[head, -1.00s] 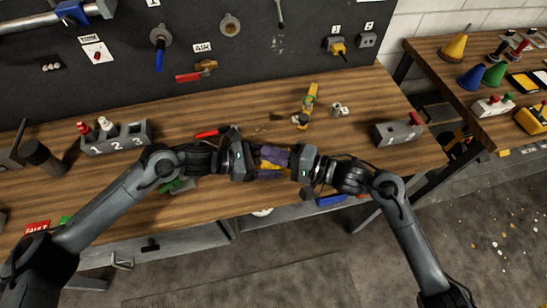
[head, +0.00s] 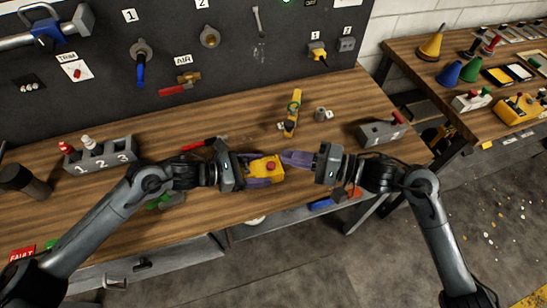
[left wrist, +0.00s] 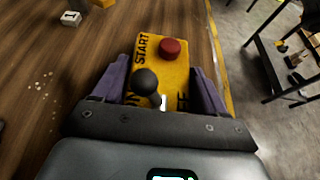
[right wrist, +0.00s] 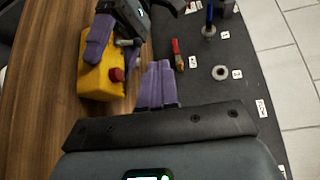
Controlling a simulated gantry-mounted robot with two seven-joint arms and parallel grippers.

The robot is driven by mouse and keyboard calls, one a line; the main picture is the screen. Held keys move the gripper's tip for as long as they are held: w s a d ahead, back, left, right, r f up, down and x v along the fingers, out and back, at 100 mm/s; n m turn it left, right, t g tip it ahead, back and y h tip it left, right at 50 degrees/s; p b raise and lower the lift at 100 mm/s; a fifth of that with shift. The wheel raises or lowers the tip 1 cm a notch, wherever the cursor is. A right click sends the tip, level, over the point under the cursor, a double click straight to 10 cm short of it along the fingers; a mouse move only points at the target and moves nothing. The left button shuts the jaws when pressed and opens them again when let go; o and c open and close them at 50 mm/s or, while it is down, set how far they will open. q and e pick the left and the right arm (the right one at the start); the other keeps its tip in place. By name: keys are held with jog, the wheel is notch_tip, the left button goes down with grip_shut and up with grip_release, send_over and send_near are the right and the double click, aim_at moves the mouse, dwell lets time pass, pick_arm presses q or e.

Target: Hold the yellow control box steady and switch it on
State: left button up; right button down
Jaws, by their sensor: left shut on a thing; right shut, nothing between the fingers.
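The yellow control box (head: 264,166) is just above or on the bench near its front edge; I cannot tell which. It has a red button and, in the left wrist view, a black ball-topped lever (left wrist: 146,82) beside "START" and partly hidden lettering. My left gripper (head: 258,171) is shut on the box, a purple finger along each side. My right gripper (head: 286,158) is shut and empty, its purple fingertips just right of the box. In the right wrist view those fingertips (right wrist: 158,72) are apart from the box (right wrist: 97,78).
A grey holder numbered 1, 2, 3 (head: 101,157) stands at the left. A yellow tool (head: 293,112) lies behind the box, and a grey block with a red top (head: 382,133) stands at the right. A pegboard (head: 230,60) rises behind.

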jog(key=shift+s+d+r, duration=0.2)
jog(key=shift+d+r, duration=0.15)
jog(key=shift+d, duration=0.4)
jog(key=shift+s+d+r, duration=0.2)
jog(key=shift+d+r, duration=0.1)
jog(key=shift+d, duration=0.4)
jog(key=shift+s+d+r, duration=0.2)
jog(key=shift+d+r, duration=0.15)
jog(key=shift+d, duration=0.4)
pick_arm(q)
jog(key=o, duration=1.5)
